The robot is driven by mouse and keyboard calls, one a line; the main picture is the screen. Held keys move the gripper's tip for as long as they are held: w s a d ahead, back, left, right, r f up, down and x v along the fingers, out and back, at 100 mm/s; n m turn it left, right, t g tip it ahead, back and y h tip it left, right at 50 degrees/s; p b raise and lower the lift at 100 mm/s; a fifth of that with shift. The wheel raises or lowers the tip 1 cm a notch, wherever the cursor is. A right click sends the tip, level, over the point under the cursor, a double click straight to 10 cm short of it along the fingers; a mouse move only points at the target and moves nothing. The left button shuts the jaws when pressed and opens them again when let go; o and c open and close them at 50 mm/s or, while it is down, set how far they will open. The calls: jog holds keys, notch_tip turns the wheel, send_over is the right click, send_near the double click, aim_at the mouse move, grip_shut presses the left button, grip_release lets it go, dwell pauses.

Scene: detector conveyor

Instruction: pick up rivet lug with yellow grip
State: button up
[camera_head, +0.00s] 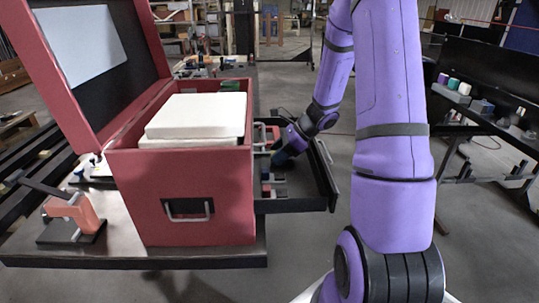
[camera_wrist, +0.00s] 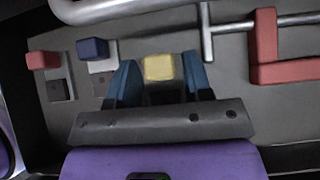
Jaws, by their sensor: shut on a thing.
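The yellow grip of the rivet lug (camera_wrist: 158,67) is between the two blue fingers of my gripper (camera_wrist: 158,72) in the wrist view. My gripper is shut on it. The lug's lower part is dark and mostly hidden behind the fingers and the gripper body. In the head view my gripper (camera_head: 282,157) reaches down into the open drawer (camera_head: 296,206) at the right side of the red case. The yellow grip cannot be made out there.
A red-gripped lug (camera_wrist: 43,60) and a blue-gripped lug (camera_wrist: 92,48) lie left of my gripper. A metal bar (camera_wrist: 140,12) and a red L-shaped piece (camera_wrist: 278,72) are beyond and to the right. The red case (camera_head: 200,195) stands beside the drawer.

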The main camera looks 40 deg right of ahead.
notch_tip(320, 180, up, 14)
jog(key=shift+s+d, duration=0.3)
jog(key=shift+d, duration=0.05)
